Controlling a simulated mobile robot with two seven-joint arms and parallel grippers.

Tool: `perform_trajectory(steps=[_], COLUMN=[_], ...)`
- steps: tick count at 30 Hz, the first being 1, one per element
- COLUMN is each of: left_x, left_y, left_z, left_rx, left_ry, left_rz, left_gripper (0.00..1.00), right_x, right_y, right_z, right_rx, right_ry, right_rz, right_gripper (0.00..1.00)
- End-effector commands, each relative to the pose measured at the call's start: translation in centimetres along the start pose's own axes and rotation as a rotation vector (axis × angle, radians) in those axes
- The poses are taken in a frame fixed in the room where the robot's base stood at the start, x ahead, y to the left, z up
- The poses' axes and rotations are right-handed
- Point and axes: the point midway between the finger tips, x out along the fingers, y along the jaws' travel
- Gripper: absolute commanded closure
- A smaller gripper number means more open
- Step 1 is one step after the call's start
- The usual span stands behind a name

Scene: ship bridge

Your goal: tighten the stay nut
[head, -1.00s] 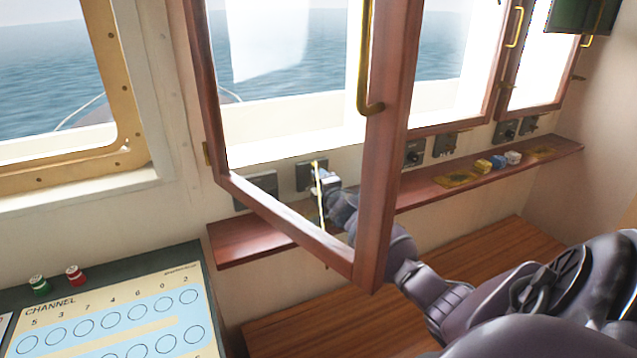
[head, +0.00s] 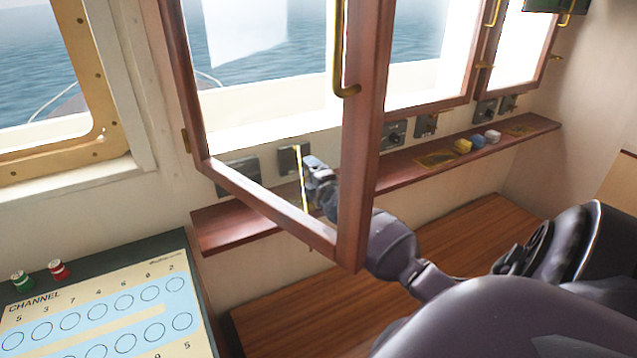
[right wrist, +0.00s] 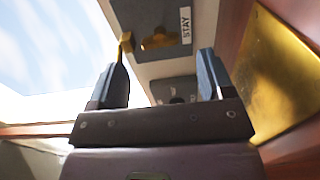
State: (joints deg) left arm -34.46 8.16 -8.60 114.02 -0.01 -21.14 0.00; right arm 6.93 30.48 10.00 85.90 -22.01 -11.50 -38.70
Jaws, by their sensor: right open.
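In the head view my right gripper (head: 312,168) is behind the open wooden window frame (head: 360,130), close to a thin yellow rod (head: 304,178). The nut cannot be made out there. My left gripper is not in view.
A wooden ledge (head: 420,165) runs under the windows, with small yellow, blue and white items (head: 477,142) to the right. The frame partly hides my right arm. A CHANNEL panel (head: 100,310) stands at lower left. A brass plate (right wrist: 270,75) shows at right in the wrist view.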

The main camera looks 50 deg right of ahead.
Motion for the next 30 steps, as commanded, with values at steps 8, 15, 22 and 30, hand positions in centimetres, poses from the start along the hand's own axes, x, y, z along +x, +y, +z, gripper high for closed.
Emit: perform_trajectory(steps=[8,15,22,30], left_x=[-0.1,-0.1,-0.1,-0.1], left_y=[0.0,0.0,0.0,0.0], left_z=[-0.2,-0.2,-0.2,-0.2], left_rx=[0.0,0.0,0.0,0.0], left_ry=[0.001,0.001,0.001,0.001], left_rz=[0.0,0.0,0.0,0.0], left_gripper=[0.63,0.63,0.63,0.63], right_x=[-4.0,-5.2,-5.3,-5.2], right_y=[-0.1,0.0,0.0,0.0], right_z=[0.0,0.0,0.0,0.0], right_rx=[0.001,0.001,0.001,0.001], right_ry=[0.0,0.0,0.0,0.0], right_rz=[-0.001,0.0,0.0,0.0], right_gripper=[0.26,0.26,0.26,0.26])
